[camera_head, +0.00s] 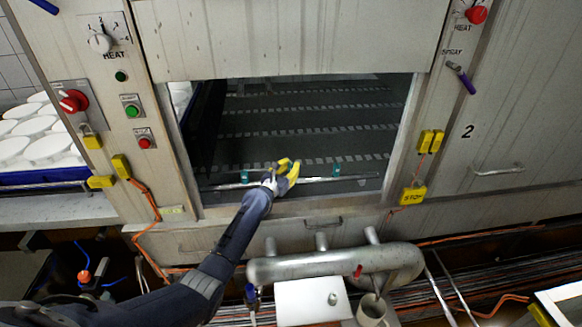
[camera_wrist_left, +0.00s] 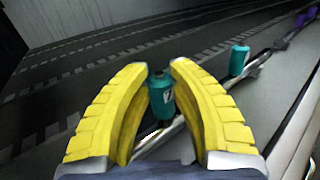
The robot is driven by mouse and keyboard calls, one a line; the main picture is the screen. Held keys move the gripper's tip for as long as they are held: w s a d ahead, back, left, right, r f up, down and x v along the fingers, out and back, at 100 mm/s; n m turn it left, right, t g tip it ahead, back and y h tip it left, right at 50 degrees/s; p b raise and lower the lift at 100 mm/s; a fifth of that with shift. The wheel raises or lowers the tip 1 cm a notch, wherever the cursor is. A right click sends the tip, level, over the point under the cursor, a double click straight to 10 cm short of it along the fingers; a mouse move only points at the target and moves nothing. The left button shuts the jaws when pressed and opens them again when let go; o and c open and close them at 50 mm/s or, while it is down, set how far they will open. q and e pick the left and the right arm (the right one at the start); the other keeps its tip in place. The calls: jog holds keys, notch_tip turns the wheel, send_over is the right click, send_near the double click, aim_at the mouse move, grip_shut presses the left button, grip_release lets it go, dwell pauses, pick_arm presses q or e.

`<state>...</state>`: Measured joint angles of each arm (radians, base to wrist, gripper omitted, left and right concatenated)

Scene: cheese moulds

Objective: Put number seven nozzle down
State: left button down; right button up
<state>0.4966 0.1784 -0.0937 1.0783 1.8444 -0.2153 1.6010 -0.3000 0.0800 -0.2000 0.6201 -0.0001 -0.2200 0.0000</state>
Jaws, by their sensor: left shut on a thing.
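My left gripper (camera_head: 288,172) is at the front of the machine opening, over the spray pipe (camera_head: 345,178). In the left wrist view its yellow fingers (camera_wrist_left: 160,72) are closed around a teal nozzle (camera_wrist_left: 161,98) with a white mark, too small to read surely. The nozzle stands close to upright at the pipe; whether it is seated there I cannot tell. In the head view the fingers hide it. Other teal nozzles stand on the pipe to the left (camera_head: 244,177) and to the right (camera_head: 336,170). My right gripper is not in view.
A dark slotted conveyor (camera_head: 310,117) lies behind the pipe. The opening's metal frame rises at both sides. White moulds (camera_head: 45,148) sit at the far left. A metal tank (camera_head: 335,265) lies below the opening. A purple piece (camera_wrist_left: 301,19) shows farther along the pipe.

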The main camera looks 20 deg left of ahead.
aim_at(289, 168)
pick_arm(q)
jog(key=shift+f, duration=0.55)
jog(key=c, duration=1.2)
grip_release()
jog(key=shift+r, duration=0.1)
jog(key=shift+r, duration=0.45)
jog(key=s, duration=0.3)
jog(key=shift+a, duration=0.35)
jog(key=shift+s+a+r, duration=0.1)
jog(key=shift+s+r, duration=0.15)
jog(key=shift+s, duration=0.3)
jog(key=s+a, duration=0.1)
jog(key=s, duration=0.6)
jog(key=shift+s+a+f, duration=0.15)
jog(key=shift+s+f, duration=0.05)
jog(key=shift+s, duration=0.15)
